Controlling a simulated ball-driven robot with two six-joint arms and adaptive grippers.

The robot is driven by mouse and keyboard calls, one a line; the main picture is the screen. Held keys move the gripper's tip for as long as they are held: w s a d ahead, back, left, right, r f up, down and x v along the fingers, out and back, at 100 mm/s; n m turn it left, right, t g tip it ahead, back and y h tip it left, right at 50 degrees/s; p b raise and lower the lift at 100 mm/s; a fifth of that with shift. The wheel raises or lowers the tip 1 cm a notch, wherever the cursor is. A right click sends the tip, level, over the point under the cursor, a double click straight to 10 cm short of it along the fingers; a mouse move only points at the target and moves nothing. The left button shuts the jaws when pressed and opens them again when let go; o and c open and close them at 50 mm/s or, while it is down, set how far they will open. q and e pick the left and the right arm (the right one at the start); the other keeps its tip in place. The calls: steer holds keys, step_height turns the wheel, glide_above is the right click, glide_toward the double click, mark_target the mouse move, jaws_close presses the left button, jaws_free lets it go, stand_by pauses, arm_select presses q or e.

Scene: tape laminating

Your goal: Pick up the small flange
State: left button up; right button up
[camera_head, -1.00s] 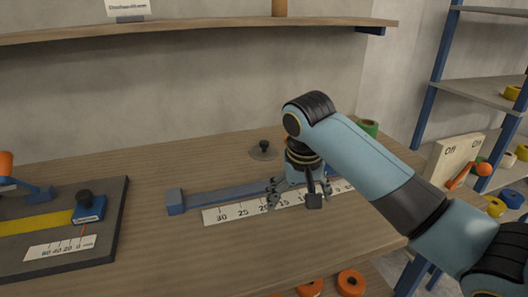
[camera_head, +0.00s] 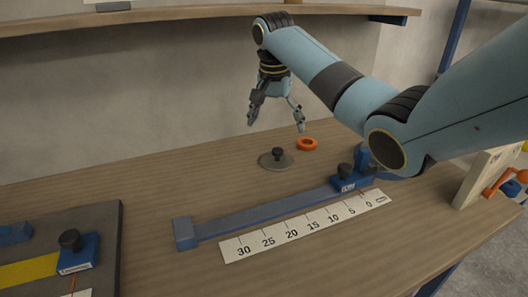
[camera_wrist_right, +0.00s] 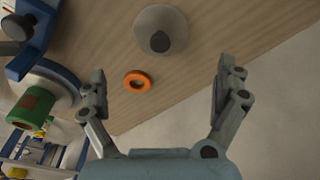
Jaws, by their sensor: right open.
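The small flange looks to be the grey disc with a dark knob on top (camera_head: 277,160), lying flat on the wooden bench toward the back. It also shows in the right wrist view (camera_wrist_right: 160,22), at the top middle. My right gripper (camera_head: 277,118) is open and empty, in the air above and slightly behind the disc. In the right wrist view its two fingers (camera_wrist_right: 160,72) are spread wide, and the disc lies beyond their tips, not between them. My left gripper is not in view.
An orange ring (camera_head: 307,144) lies just right of the disc. A blue rail with a stop (camera_head: 270,212) and a white ruler (camera_head: 300,226) lie in front. A dark board (camera_head: 108,225) is at left. A shelf (camera_head: 200,18) overhangs the back wall.

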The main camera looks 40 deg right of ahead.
mark_target(277, 150)
steer(key=shift+w+d+f, duration=0.1)
steer(key=shift+w+f, duration=0.15)
steer(key=shift+f, duration=0.3)
steer(key=shift+w+d+f, duration=0.1)
steer(key=shift+w+f, duration=0.1)
steer(key=shift+f, duration=0.3)
step_height(277, 150, down, 2)
steer(key=shift+s+d+f, duration=0.1)
steer(key=shift+d+f, duration=0.05)
steer(key=shift+f, duration=0.7)
steer(key=f, duration=0.3)
steer(key=shift+d+f, duration=0.3)
steer(key=shift+f, duration=0.1)
steer(key=shift+f+b, duration=0.3)
steer(key=shift+f, duration=0.2)
steer(key=shift+c, duration=0.9)
steer(key=c, duration=0.5)
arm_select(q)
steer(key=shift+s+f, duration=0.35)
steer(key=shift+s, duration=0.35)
arm_select(e)
steer(key=c, duration=1)
